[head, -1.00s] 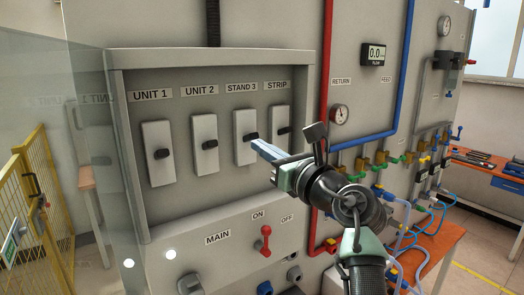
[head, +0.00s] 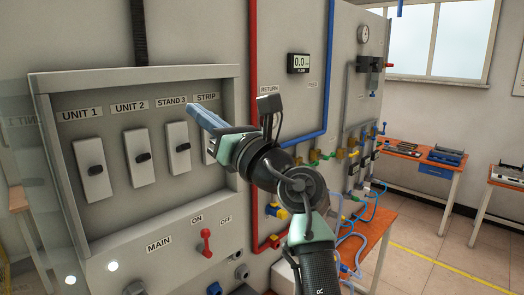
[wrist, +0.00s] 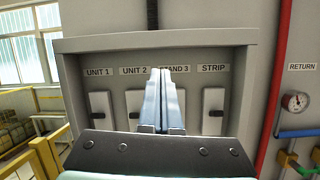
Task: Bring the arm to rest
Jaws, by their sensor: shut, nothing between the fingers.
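My gripper (head: 205,116) is in front of the grey switch panel (head: 142,77), near the STRIP switch (head: 208,146), which it partly covers in the head view. Its two blue fingers lie together with nothing between them. In the wrist view the gripper (wrist: 165,75) points at the panel and hides most of the STAND 3 switch. The head view shows the UNIT 1 switch (head: 92,170), the UNIT 2 switch (head: 143,156) and the STAND 3 switch (head: 178,148) with black knobs. I cannot tell the gap between fingertips and panel.
Below the switches is a red MAIN lever (head: 206,242) between ON and OFF labels. A red pipe (head: 253,100) and a blue pipe (head: 327,90) run right of the panel. Blue hoses (head: 352,240) hang near an orange table (head: 378,228). Open floor (head: 430,235) lies at the right.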

